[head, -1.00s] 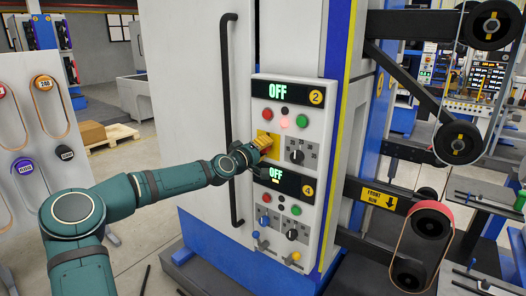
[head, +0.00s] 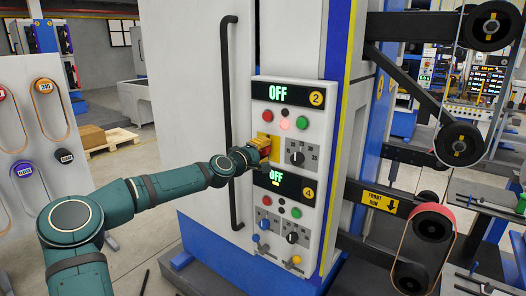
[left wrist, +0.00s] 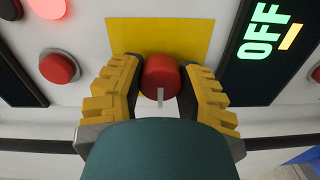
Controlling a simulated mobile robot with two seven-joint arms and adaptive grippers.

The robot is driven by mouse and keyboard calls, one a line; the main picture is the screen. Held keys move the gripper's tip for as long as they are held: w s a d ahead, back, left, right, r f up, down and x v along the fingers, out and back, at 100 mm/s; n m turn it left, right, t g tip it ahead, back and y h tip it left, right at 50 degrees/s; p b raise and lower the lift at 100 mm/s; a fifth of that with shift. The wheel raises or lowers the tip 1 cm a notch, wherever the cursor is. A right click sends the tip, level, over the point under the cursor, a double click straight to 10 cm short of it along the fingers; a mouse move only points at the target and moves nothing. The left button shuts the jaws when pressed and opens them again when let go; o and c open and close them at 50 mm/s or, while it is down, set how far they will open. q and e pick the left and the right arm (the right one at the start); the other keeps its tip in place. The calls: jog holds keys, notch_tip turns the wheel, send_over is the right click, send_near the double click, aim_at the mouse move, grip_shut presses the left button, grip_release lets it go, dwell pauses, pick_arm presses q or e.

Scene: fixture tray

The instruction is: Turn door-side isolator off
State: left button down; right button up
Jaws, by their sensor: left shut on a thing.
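The door-side isolator is a round red knob (left wrist: 161,76) with a pale pointer mark, on a yellow plate (left wrist: 158,36) on the cabinet's front panel. My left gripper (left wrist: 160,84) has its yellow fingers on both sides of the knob and is shut on it. In the head view the left gripper (head: 263,150) stands at the yellow plate (head: 276,147), left of a grey selector dial (head: 297,157), and mostly hides the knob. The display above (head: 283,94), numbered 2, reads OFF. My right gripper is not in view.
A second panel with an OFF display (head: 277,180), numbered 4, lies just below. Red, lit pink and green buttons (head: 302,123) sit above the plate. A long black door handle (head: 231,120) stands left of the panel. Belt pulleys (head: 458,146) are at right.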

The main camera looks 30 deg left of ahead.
pick_arm(q)
jog(key=shift+r, duration=0.1)
jog(key=c, duration=0.5)
grip_release()
jog(key=shift+s, duration=0.1)
jog(key=shift+s, duration=0.3)
jog(key=s, duration=1.1)
jog(key=shift+s+a+r, duration=0.1)
jog(key=shift+a, duration=0.3)
